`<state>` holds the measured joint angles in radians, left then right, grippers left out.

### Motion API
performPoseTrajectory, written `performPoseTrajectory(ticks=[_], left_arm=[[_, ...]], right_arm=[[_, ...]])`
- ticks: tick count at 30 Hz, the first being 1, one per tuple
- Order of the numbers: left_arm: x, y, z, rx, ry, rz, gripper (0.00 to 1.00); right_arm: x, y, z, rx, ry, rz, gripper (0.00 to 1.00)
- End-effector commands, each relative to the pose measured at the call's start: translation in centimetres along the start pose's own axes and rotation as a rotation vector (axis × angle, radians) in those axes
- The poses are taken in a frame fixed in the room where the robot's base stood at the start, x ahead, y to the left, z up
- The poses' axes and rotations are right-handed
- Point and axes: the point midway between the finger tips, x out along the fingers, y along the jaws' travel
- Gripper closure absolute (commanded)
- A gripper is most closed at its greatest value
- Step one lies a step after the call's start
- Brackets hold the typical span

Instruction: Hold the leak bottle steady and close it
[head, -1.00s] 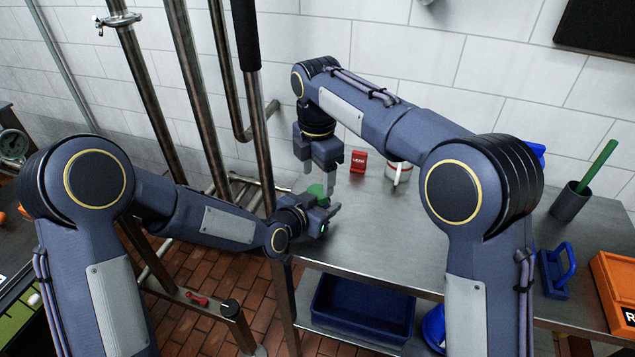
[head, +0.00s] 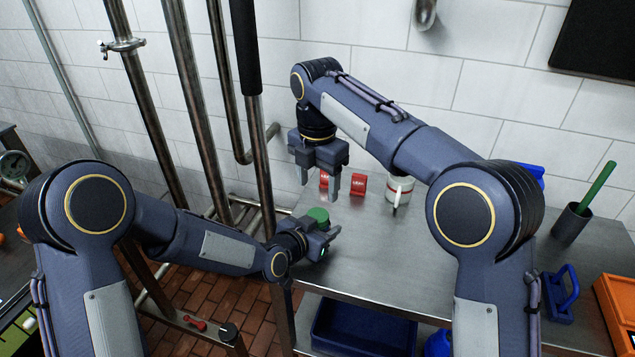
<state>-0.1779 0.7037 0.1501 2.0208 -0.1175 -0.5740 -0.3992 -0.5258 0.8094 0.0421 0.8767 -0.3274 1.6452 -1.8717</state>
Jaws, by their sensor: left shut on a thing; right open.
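A green round cap or lid (head: 318,215) shows at my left gripper, above the left end of the steel table. I take it to be the top of the leak bottle; the body below is hidden by the gripper. My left gripper (head: 331,233) is shut on the bottle from the left side. My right gripper (head: 320,184) is open and points down above and behind the green cap, apart from it in the picture. Whether the cap is fully seated cannot be told.
Two red lettered blocks (head: 358,185) and a white container (head: 399,190) stand at the back of the steel table (head: 420,255). A dark cup with a green stick (head: 573,222), a blue handled tool (head: 560,295) and an orange bin (head: 615,305) are at right. Vertical pipes (head: 195,110) stand at left.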

Motion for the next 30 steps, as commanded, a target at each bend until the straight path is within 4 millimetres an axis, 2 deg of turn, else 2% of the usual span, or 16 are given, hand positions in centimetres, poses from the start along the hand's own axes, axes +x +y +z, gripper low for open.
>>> performPoseTrajectory(ticks=[5, 12, 18, 30], left_arm=[[0.0, 0.0, 0.0, 0.000, 0.000, 0.000, 1.00], [0.0, 0.0, 0.0, 0.000, 0.000, 0.000, 1.00], [0.0, 0.0, 0.0, 0.000, 0.000, 0.000, 1.00], [0.0, 0.0, 0.0, 0.000, 0.000, 0.000, 1.00]], right_arm=[[1.4, 0.0, 0.0, 0.000, 0.000, -0.003, 0.38], [5.2, -0.1, 0.0, 0.001, 0.000, -0.003, 0.38], [7.4, 0.0, 0.0, 0.002, 0.001, -0.002, 0.38], [8.0, 0.0, 0.0, 0.002, 0.000, 0.000, 0.38]])
